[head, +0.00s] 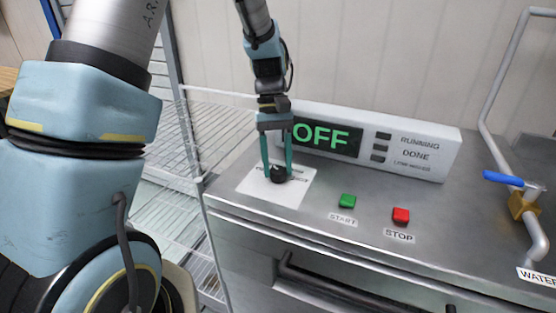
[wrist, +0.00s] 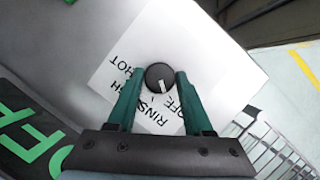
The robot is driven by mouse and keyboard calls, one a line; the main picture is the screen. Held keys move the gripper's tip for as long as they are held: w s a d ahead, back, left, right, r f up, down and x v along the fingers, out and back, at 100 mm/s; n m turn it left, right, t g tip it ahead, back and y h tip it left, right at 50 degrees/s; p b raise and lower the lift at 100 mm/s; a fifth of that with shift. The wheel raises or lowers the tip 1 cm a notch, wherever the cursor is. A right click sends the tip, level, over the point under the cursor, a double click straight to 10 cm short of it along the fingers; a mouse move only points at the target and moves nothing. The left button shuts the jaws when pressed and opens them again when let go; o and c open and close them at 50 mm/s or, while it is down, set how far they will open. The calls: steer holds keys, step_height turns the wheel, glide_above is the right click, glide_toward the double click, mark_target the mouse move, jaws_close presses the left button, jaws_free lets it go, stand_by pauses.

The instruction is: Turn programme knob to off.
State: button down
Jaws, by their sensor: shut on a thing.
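The programme knob (head: 278,174) is a small black dial on a white label plate (head: 301,190) at the left of the steel machine top. In the wrist view the knob (wrist: 160,77) shows a pale pointer mark aimed toward the gripper side, near the printed words RINSE and OFF. My gripper (head: 278,172) points down over the knob. Its two green fingers (wrist: 157,88) are on either side of the knob and shut on it. The display (head: 320,138) behind it reads OFF in green letters. Part of the label print is hidden by the fingers.
A green START button (head: 347,201) and a red STOP button (head: 401,215) lie right of the knob. A tap with a blue handle (head: 503,179) stands at the far right. A wire rack (head: 180,150) is left of the machine. A dark bar handle (head: 340,287) runs along the front.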

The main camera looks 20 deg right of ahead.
steer(key=shift+n+h, duration=0.4)
steer(key=shift+n, duration=0.6)
steer(key=shift+c, duration=1.5)
jaws_free()
steer(key=shift+w, duration=0.1)
steer(key=b+v, duration=0.1)
steer(key=v, duration=0.9)
steer(key=shift+r+b, duration=0.3)
steer(key=shift+w+a, duration=0.1)
steer(key=shift+w, duration=0.05)
